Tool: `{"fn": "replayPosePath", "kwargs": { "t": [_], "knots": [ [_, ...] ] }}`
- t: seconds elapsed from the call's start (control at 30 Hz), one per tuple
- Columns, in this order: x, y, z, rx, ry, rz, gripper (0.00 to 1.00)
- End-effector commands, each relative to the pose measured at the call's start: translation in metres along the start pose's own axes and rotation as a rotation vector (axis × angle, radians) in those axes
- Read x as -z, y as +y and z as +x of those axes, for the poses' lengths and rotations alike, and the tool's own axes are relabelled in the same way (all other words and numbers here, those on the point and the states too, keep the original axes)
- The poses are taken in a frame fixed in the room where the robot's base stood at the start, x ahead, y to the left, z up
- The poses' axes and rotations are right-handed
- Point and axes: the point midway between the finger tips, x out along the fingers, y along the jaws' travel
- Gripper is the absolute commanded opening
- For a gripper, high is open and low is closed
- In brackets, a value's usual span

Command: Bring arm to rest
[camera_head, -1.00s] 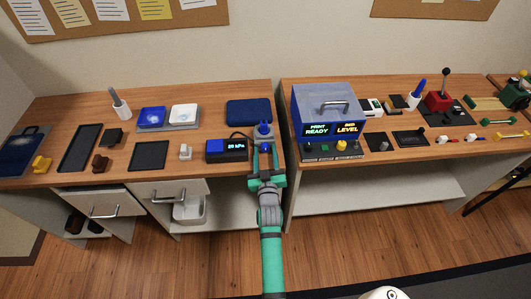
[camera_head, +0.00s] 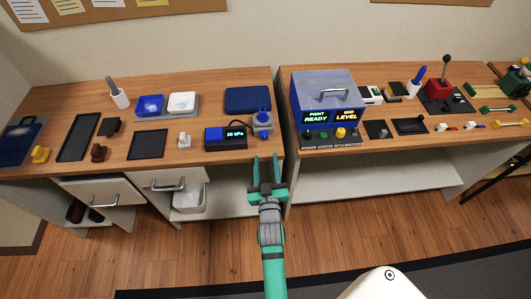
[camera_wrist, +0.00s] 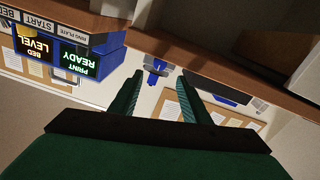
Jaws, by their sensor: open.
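My gripper (camera_head: 268,174) is open and empty, with its green fingers spread in front of the gap between the two benches in the head view. It stands apart from the blue-knobbed grey device (camera_head: 263,121) at the left bench's right end. In the wrist view, my gripper (camera_wrist: 162,88) shows both fingers apart with nothing between them. The blue knob (camera_wrist: 154,76) lies beyond the fingertips there. The dark gauge box reading 20 kPa (camera_head: 226,138) sits beside the device in the head view.
The left bench (camera_head: 60,180) holds trays and small parts. The right bench (camera_head: 400,155) carries a blue-grey printer (camera_head: 327,95) with lit displays, a red lever box (camera_head: 437,90) and several small items. A drawer (camera_head: 166,185) in the left bench stands partly out. Floor in front is clear.

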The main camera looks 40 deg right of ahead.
Motion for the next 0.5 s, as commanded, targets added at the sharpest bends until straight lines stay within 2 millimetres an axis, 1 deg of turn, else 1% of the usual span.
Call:
{"fn": "replayPosePath", "kwargs": {
  "t": [0.03,0.2,0.5],
  "knots": [
    [-0.0005,0.0000,-0.0047,0.000,-0.001,0.000,0.43],
    [0.0002,0.0000,-0.0112,0.000,0.000,0.000,0.43],
    [0.0002,-0.0001,-0.0115,0.000,0.000,0.000,0.43]
  ]
}}
